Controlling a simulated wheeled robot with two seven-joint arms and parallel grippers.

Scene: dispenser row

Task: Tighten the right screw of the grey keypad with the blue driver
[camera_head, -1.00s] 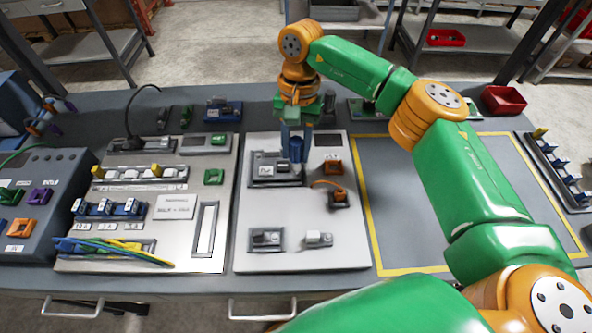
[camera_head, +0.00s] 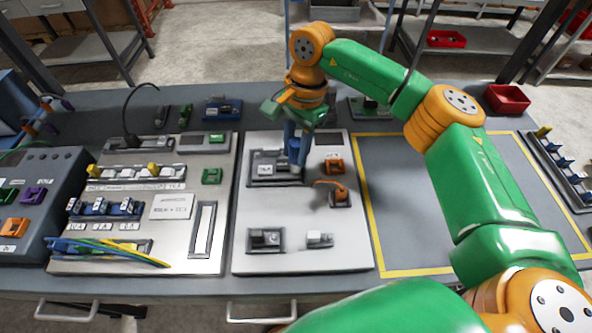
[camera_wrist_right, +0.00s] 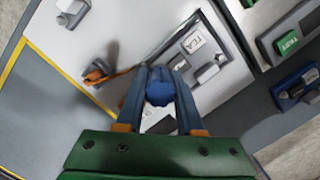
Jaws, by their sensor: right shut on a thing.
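The grey keypad (camera_head: 258,182) is set in the light middle board, with pale keys on its face. It also shows in the wrist view (camera_wrist_right: 222,50), beyond my fingers. My right gripper (camera_head: 296,152) points down over the keypad's right part. It is shut on the blue driver (camera_head: 293,150), whose round blue top (camera_wrist_right: 159,88) shows between the two fingers in the wrist view. The driver's tip and the right screw are hidden behind the fingers and handle, so I cannot tell whether they touch. My left gripper is not in view.
An orange part (camera_head: 334,165) and an orange-cabled connector (camera_head: 339,196) sit just right of the keypad. A left board (camera_head: 190,262) carries switches and cables. A yellow-edged grey mat (camera_head: 420,235) on the right is empty. A red bin (camera_head: 506,99) stands behind it.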

